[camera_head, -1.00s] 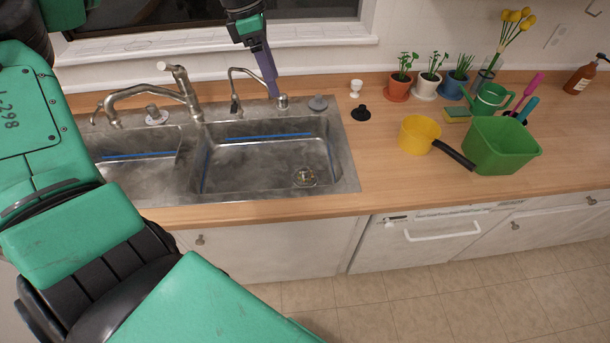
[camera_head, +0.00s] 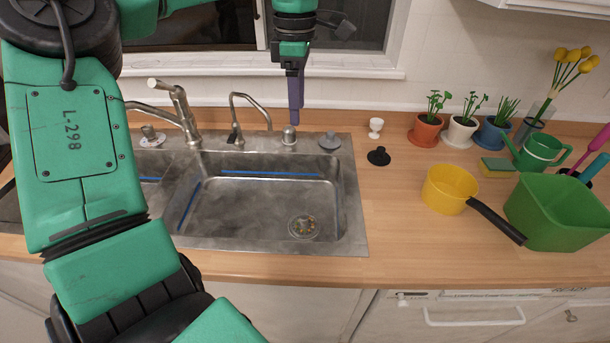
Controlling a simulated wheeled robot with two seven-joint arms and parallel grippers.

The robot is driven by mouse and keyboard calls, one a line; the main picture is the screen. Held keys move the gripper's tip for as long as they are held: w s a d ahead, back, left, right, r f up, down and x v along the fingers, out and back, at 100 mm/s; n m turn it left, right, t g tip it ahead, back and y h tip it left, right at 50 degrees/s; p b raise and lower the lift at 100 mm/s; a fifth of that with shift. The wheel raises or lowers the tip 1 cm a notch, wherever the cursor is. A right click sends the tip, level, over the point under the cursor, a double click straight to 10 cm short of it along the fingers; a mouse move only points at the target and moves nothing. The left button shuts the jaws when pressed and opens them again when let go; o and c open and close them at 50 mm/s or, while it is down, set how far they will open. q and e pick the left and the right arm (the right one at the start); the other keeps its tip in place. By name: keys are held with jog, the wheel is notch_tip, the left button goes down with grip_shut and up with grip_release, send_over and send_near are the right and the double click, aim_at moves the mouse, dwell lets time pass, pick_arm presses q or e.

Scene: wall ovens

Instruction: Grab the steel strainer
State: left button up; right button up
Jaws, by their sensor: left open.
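A small round grey metal piece with a knob (camera_head: 330,141), which looks like the steel strainer, sits on the sink's back right rim. A round metal drain fitting (camera_head: 303,227) shows in the floor of the right basin; I cannot tell if it has a loose strainer in it. My left gripper (camera_head: 295,117) points down over the back rim, left of the knobbed piece and apart from it. Its fingers are seen edge-on, open, with nothing visible between them. My right gripper is not in view.
A steel cap (camera_head: 289,135) stands just below my left gripper, with a thin faucet (camera_head: 237,119) to its left. A black stopper (camera_head: 378,156), white cup (camera_head: 375,127), yellow pot (camera_head: 449,189) and green tub (camera_head: 558,211) are on the counter. The window is behind.

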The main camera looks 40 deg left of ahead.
pick_arm(q)
jog(key=b, duration=1)
send_over(303, 217)
notch_tip(303, 217, down, 13)
notch_tip(303, 217, down, 25)
jog(key=b, duration=1.1)
jog(key=shift+s+b, duration=0.1)
jog(key=shift+b, duration=0.2)
grip_shut()
